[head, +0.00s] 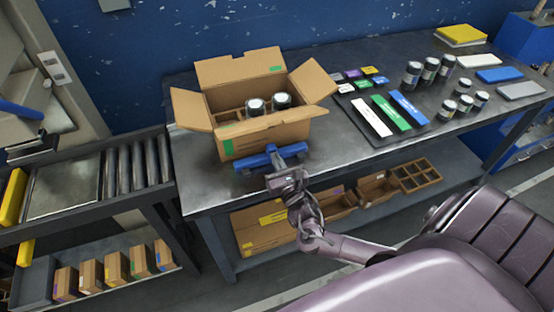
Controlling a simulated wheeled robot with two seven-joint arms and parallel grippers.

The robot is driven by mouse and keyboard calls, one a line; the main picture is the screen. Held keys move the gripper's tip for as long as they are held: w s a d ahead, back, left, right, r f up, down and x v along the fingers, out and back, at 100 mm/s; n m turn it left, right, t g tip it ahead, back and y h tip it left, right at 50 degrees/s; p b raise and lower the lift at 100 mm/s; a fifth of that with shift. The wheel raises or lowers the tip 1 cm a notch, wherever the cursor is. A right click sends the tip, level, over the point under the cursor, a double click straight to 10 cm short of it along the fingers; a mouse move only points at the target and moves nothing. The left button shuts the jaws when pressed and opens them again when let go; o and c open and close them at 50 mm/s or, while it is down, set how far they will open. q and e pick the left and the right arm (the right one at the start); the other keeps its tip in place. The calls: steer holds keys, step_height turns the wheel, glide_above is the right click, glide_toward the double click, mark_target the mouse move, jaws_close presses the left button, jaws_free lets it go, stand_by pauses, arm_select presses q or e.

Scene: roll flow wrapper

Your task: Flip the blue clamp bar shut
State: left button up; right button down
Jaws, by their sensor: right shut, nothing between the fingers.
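A blue clamp bar (250,162) lies low along the front edge of the table, just in front of an open cardboard box. My right gripper (277,160) reaches in from the lower right and is at the middle of the bar, its fingers shut with nothing between them. The fingers overlap the bar in the picture; I cannot tell whether they touch it. The gripper hides part of the bar's middle and right side. My left gripper is not in view.
The open cardboard box (267,132) holds dark jars with pale lids. To its right are a dark tray (405,125) with white, green and blue strips, several jars and flat packs. A roller conveyor (135,165) stands at left. Boxes sit on the shelf below the table.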

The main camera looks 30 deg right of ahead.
mark_target(273, 147)
steer(key=shift+w, duration=0.1)
steer(key=b+x, duration=0.1)
steer(key=x, duration=0.2)
steer(key=shift+w+d, duration=0.1)
steer(key=shift+w, duration=0.2)
steer(key=shift+r, duration=0.3)
steer(key=shift+d, duration=0.1)
steer(key=shift+r, duration=0.1)
